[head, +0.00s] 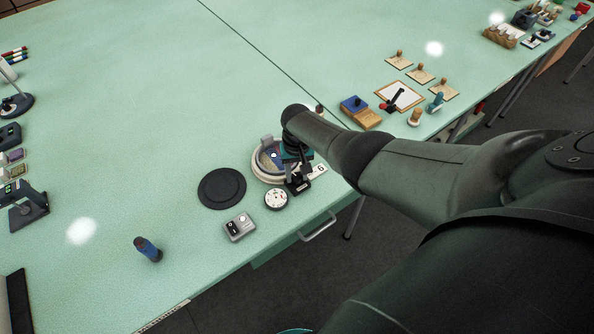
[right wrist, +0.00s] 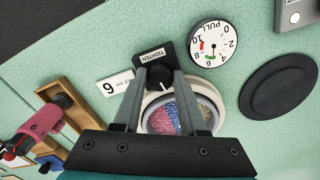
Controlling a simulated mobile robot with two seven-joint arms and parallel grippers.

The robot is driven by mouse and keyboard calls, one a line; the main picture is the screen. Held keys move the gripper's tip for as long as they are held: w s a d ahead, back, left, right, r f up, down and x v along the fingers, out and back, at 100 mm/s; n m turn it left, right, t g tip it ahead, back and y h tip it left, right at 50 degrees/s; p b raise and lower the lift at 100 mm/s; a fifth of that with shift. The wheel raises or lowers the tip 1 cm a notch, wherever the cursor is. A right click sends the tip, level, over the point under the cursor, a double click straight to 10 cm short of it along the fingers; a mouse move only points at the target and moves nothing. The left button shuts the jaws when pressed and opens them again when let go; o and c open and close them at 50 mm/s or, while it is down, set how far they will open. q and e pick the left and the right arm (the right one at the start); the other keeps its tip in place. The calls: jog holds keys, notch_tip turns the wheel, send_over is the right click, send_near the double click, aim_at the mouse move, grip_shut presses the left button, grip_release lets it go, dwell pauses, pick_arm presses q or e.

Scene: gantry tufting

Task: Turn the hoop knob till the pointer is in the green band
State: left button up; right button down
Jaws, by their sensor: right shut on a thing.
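The round white-rimmed hoop (head: 257,165) stands near the table's front edge. It also shows in the right wrist view (right wrist: 148,103), with coloured tufting inside. A dark plate marked TIGHTEN (right wrist: 151,52) carries the black knob (right wrist: 157,76). My right gripper (right wrist: 160,78) has a finger on each side of the knob and is shut on it; it also shows over the hoop in the head view (head: 298,168). The round white dial marked PULL (right wrist: 222,45) has a red patch and a green band. The dial lies in front of the hoop (head: 276,199); its pointer is too small to read surely. My left gripper is out of view.
A black disc (head: 222,188) lies left of the hoop, and a grey box with buttons (head: 239,227) is in front. A white number card (right wrist: 116,83) is beside the plate. A blue-topped wooden block (head: 358,112) stands to the right. The table's middle left is clear.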

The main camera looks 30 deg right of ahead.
aim_at(297, 177)
dwell(0.4)
jog(key=shift+c, duration=2.2)
grip_release()
jog(key=shift+r, duration=0.15)
jog(key=shift+r+p, duration=0.25)
jog(key=shift+p, duration=0.05)
notch_tip(297, 177, up, 14)
jog(key=p, duration=0.6)
jog(key=shift+r, duration=0.25)
